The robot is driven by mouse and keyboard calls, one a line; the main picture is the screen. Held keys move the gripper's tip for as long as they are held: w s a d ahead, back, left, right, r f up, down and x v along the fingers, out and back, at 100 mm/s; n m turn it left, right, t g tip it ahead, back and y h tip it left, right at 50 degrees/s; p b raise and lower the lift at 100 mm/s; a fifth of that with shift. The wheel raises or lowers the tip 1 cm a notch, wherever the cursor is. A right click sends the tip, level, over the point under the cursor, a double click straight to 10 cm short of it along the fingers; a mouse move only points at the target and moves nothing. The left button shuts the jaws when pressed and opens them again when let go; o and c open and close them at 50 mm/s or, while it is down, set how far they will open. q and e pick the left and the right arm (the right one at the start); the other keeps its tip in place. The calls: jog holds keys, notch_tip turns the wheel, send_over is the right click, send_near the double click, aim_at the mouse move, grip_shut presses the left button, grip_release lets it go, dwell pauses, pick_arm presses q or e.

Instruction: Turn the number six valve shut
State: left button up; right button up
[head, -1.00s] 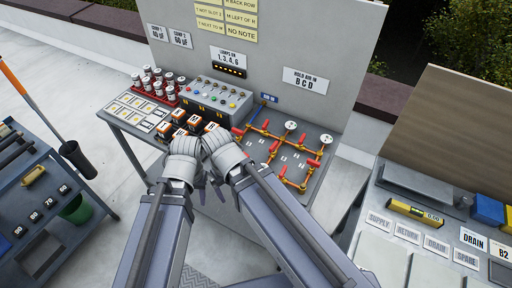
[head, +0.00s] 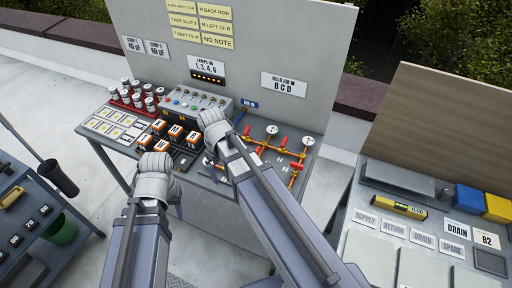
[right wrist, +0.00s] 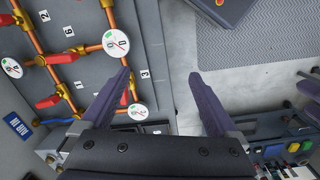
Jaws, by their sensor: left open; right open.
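The valve panel has brass pipes (head: 268,147) with red lever handles (head: 283,142) and white gauges, at the right end of the bench. In the right wrist view, several red handles (right wrist: 75,53) lie left of my right gripper (right wrist: 160,78), with small number tags beside them. I cannot tell for sure which valve is number six. My right gripper is open and empty, one finger over the panel's edge, the other over the floor. In the head view the right arm hides part of the panel. My left gripper (head: 170,190) is open in front of the bench, away from the valves.
Orange-and-black blocks (head: 175,131), a grey lamp box (head: 190,99) and red-racked cans (head: 135,94) stand on the bench. An upright board (head: 260,40) rises behind. A second table (head: 405,225) stands right and a blue cart (head: 30,225) left.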

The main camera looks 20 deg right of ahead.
jog(key=r+n+p, duration=0.2)
send_over(256, 150)
jog(key=shift+d+y, duration=0.1)
jog(key=shift+y, duration=0.3)
jog(key=shift+f, duration=0.1)
jog(key=shift+f+b, duration=0.1)
jog(key=shift+b, duration=0.25)
notch_tip(256, 150, down, 8)
jog(key=b, duration=0.7)
jog(key=shift+r+b, duration=0.2)
jog(key=shift+b, duration=0.1)
jog(key=c, duration=1.4)
